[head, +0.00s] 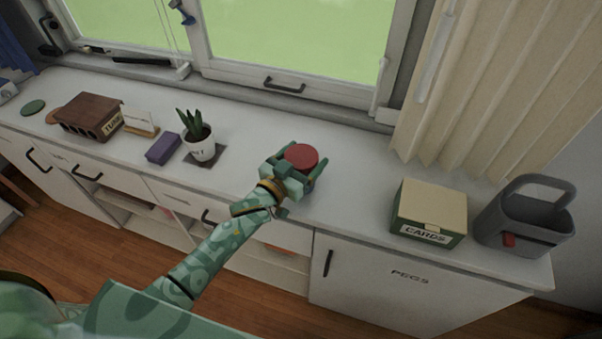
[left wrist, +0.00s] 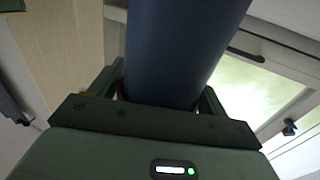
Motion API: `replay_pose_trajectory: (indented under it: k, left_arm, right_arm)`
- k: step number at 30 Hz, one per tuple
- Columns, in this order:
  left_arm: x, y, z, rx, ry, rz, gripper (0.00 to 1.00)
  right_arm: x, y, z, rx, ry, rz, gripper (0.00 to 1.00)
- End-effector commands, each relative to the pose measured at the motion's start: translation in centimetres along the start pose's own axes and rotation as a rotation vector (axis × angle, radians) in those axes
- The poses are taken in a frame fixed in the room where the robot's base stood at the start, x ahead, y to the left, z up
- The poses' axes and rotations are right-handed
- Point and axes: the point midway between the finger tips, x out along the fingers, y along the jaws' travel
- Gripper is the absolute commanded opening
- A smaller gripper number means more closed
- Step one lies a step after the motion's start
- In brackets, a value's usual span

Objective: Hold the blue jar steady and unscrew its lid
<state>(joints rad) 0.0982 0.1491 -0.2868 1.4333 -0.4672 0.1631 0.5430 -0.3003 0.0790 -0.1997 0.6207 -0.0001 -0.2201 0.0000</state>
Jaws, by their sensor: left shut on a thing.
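The blue jar (left wrist: 182,45) fills the middle of the left wrist view, between the two fingers of my left gripper (left wrist: 165,92). In the head view its round red lid (head: 301,156) shows on top, and my left gripper (head: 297,172) is around the jar just below it. The gripper is shut on the jar. The jar's body is mostly hidden by the gripper in the head view. The jar stands on the white counter (head: 345,190), below the window. My right gripper is not in either view.
Left of the jar are a potted plant (head: 200,145), a purple box (head: 163,148), a small card stand (head: 140,123) and a brown box (head: 89,115). At right are a cards box (head: 430,212) and a grey caddy (head: 527,215).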

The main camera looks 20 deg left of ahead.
Motion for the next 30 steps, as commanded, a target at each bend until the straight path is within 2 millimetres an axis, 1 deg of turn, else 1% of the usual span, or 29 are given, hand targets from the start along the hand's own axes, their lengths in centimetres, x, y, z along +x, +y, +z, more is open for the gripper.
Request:
replay_pose_trajectory:
  k: [8,11,14,15,17,21,23,24,27,30]
  left_arm:
    - [0.0,0.0,-0.3,0.001,0.0,0.0,0.41]
    - [0.0,0.0,-1.2,0.001,0.001,0.001,0.41]
    - [0.0,0.0,-2.8,0.003,0.003,0.001,0.41]
    - [0.0,0.0,-3.7,0.003,0.003,0.001,0.41]
    - [-1.1,0.3,-4.8,0.002,0.001,0.001,0.41]
    - [-4.1,1.3,-8.7,0.001,0.002,0.003,0.41]
    - [-5.4,1.7,-10.0,0.001,0.001,0.003,0.41]
    - [-6.7,2.1,-10.1,-0.001,-0.002,0.002,0.41]
    - [-9.2,2.8,-11.1,-0.002,-0.002,0.001,0.4]
    - [-11.1,3.4,-12.0,-0.002,-0.002,0.001,0.41]
  right_arm:
    - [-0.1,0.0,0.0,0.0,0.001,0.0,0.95]
    - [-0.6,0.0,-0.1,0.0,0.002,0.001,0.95]
    - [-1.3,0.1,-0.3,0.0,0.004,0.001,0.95]
    - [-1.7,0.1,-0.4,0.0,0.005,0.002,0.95]
    - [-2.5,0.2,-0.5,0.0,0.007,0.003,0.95]
    - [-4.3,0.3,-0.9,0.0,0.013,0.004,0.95]
    - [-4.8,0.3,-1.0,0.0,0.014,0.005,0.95]
    - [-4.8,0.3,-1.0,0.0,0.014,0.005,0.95]
    - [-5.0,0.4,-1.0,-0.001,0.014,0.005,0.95]
    - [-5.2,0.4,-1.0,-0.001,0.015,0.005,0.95]
